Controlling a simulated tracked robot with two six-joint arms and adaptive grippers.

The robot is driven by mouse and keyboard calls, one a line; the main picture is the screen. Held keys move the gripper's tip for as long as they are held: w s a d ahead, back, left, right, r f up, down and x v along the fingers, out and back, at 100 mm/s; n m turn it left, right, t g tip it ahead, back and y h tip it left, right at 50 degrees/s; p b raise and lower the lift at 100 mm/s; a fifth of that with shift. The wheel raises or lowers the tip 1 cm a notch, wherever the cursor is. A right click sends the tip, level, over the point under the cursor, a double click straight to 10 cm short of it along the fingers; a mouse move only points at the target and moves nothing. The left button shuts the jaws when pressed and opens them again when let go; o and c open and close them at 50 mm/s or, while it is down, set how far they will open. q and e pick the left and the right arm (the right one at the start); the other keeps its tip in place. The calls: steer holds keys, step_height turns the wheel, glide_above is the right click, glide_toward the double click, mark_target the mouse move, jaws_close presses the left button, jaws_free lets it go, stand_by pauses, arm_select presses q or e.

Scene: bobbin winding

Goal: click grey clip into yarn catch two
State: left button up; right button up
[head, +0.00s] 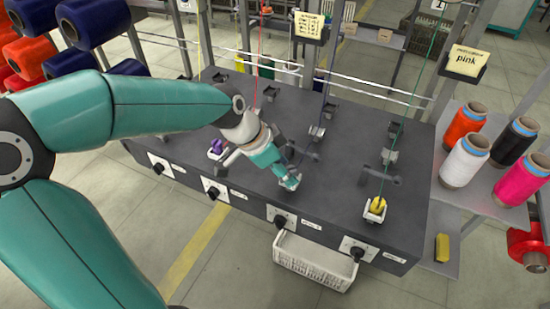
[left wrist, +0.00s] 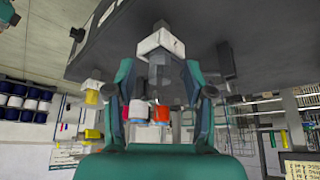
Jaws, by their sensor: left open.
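My left gripper (head: 288,180) reaches over the dark machine top from the left in the head view. In the left wrist view its two teal fingers (left wrist: 159,95) stand apart. Between them is a grey piece (left wrist: 158,70) just under a white block (left wrist: 160,42); a gap shows on each side. I cannot tell whether this grey piece is the clip. Small grey yarn fittings stand on the machine, one at the blue yarn (head: 317,131) and one at the green yarn (head: 389,157). Which is catch two is not clear. My right gripper is not seen.
The dark machine top (head: 340,205) carries a purple bobbin (head: 216,147) at left and a yellow bobbin (head: 377,205) at right. A white basket (head: 315,262) hangs at its front. Yarn cones (head: 466,160) stand on the right shelf. Thin vertical yarns cross the space above the machine.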

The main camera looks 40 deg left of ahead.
arm_select(q)
steer(key=v, duration=1.1)
steer(key=shift+a+r, duration=0.15)
steer(key=shift+r, duration=0.15)
steer(key=shift+s, duration=0.2)
